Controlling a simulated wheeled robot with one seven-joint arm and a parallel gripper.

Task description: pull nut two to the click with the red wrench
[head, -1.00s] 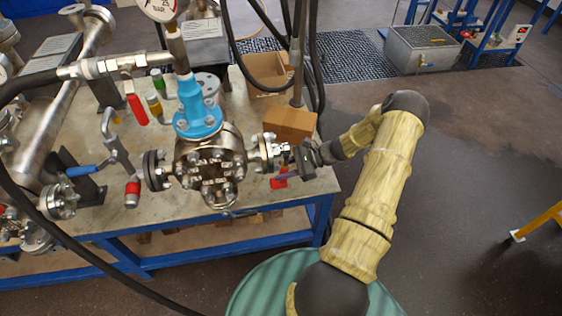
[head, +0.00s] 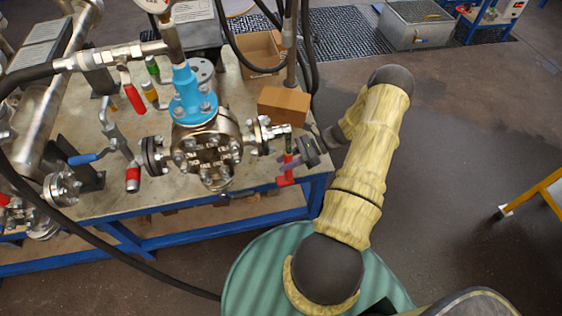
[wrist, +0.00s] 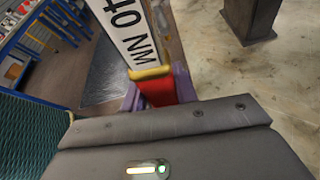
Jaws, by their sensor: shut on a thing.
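The red wrench (head: 286,181) is at the right of the steel vessel (head: 207,150), by the small flange (head: 262,135) on the vessel's right side. My gripper (head: 291,164) is shut on it, coming from the right. In the wrist view the purple fingertips (wrist: 158,92) close around the wrench's red part (wrist: 158,91), below a white label reading "40 NM". The wrench's working end is too small to make out, so I cannot tell whether it sits on a nut. I cannot tell which nut is nut two.
A cardboard box (head: 284,105) stands just behind the flange. A blue-framed bench (head: 230,224) carries the vessel, and pipes and valves crowd its left. Black hoses (head: 311,60) hang behind. The floor (head: 455,130) to the right is mostly clear.

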